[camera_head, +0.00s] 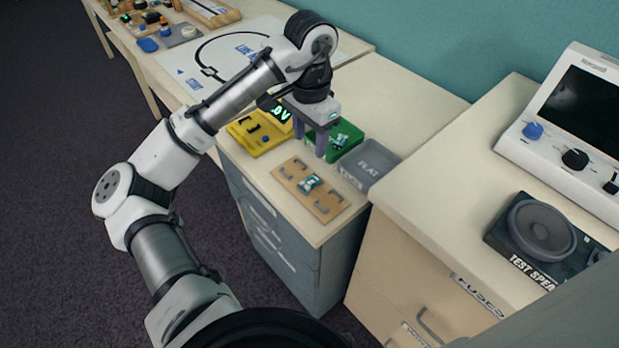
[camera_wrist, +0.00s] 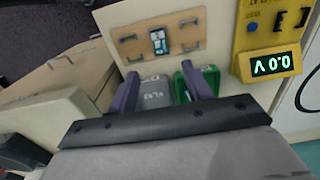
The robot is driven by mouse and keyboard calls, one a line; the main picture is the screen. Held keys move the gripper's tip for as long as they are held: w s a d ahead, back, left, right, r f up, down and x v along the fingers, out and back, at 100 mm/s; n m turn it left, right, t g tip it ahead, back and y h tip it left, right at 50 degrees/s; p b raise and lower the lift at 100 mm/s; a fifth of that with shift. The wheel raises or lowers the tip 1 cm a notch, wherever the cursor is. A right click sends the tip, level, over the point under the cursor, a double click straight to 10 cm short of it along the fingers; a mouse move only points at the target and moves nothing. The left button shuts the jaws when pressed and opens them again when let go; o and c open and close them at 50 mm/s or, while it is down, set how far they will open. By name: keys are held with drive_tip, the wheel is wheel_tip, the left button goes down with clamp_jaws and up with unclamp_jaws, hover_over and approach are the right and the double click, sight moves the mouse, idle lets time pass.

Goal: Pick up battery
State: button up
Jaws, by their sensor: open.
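A small teal, black and white battery (camera_head: 311,183) lies on a tan board (camera_head: 329,206) with dark brackets. In the wrist view the battery (camera_wrist: 159,41) is near the top, beyond my fingertips. Another small teal battery-like item (camera_head: 340,140) is in the green tray (camera_head: 352,151), partly hidden by my gripper. My gripper (camera_head: 309,146) is open and empty, pointing down above the counter by the green tray. In the wrist view its purple fingers (camera_wrist: 160,72) stand apart, in front of the grey and green trays, touching no battery that I can see.
A grey tray marked FLAT (camera_head: 371,163) stands right of the green tray. A yellow meter (camera_head: 258,134) reading 0.0 V is on the left. A taller counter (camera_head: 450,190) with a test speaker (camera_head: 541,228) rises on the right. The counter behind the trays is clear.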

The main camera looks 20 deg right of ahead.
sight(310, 181)
wheel_tip(310, 181, down, 13)
drive_tip(key=shift+r, duration=0.2)
drive_tip(key=c, duration=1.1)
drive_tip(key=shift+o, duration=0.2)
drive_tip(key=shift+r, duration=0.1)
